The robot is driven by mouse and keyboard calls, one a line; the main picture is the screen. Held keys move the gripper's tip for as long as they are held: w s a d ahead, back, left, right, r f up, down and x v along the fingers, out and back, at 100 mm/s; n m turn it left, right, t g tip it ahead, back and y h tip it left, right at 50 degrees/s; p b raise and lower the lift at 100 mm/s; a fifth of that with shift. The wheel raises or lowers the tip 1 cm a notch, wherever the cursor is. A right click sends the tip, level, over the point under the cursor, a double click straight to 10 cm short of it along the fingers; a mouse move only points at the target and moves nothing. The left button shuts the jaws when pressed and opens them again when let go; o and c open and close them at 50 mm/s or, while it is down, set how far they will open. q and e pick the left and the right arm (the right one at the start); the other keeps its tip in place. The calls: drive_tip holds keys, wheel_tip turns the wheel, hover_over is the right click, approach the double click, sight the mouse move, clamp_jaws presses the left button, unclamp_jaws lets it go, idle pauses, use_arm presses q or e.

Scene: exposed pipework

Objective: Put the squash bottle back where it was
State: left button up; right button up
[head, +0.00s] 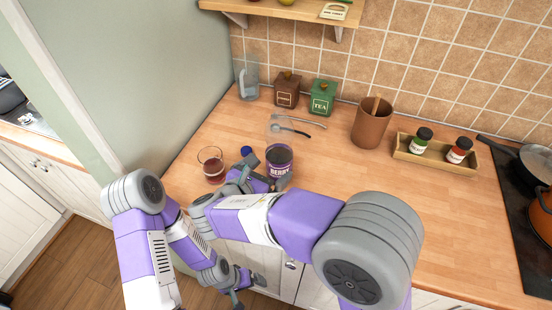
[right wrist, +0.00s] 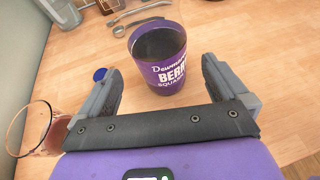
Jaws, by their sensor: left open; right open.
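The squash bottle (head: 279,158), purple with a white "BERRY SQUASH" label, stands upright on the counter. It also shows in the right wrist view (right wrist: 160,62), with a dark, uncapped top. My right gripper (head: 263,176) is open close to the bottle, its fingers pointing towards it. In the right wrist view the bottle lies between and just beyond the fingertips (right wrist: 160,75), with no grip on it. My left gripper (head: 246,288) is open and empty, low in front of the cabinet doors, away from the bottle.
A glass of red drink (head: 211,165) stands left of the bottle, and a blue cap (head: 246,151) lies between them. Behind are spoons (head: 290,129), brown and green canisters (head: 323,97), and a utensil pot (head: 372,122). A spice tray (head: 435,155) stands right. The counter's right-middle is clear.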

drive_tip(key=p+v, duration=0.1)
drive_tip(key=v, duration=0.4)
drive_tip(key=shift+s, duration=0.15)
